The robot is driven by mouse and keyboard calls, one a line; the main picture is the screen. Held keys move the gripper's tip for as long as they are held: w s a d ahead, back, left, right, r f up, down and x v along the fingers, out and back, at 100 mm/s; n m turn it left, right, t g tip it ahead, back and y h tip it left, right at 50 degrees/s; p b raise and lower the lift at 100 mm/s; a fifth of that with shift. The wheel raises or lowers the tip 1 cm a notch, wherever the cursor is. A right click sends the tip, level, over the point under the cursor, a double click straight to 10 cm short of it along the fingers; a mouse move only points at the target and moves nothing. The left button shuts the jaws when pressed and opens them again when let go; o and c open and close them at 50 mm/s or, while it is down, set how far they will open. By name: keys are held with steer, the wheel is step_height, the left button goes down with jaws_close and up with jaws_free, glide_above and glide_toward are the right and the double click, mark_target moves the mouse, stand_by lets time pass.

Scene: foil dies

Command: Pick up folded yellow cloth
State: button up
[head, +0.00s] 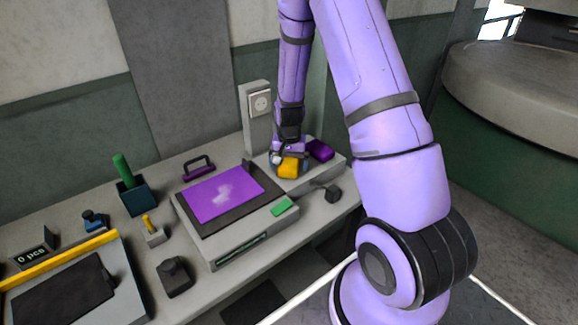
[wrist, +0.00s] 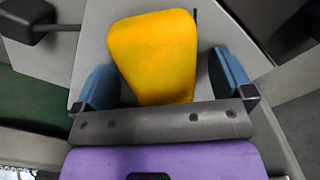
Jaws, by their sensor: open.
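The folded yellow cloth (head: 289,168) lies on a low grey block at the right end of the bench in the head view. In the wrist view the yellow cloth (wrist: 155,55) is a rounded, tapering pad, with its narrow end between my fingers. My gripper (wrist: 162,80) is open, with one blue finger on each side of the cloth and a gap visible on both sides. In the head view my gripper (head: 277,163) is right at the cloth, and the arm hides part of that area.
A purple folded pad (head: 319,150) lies just behind and right of the cloth. A grey platform with a purple sheet (head: 225,197) and a green pad (head: 282,206) is to the left. A dark knob on a lever (head: 332,194) sticks out in front. A socket post (head: 257,112) stands behind.

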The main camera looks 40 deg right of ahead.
steer(key=c, duration=1.1)
steer(key=shift+r, duration=0.15)
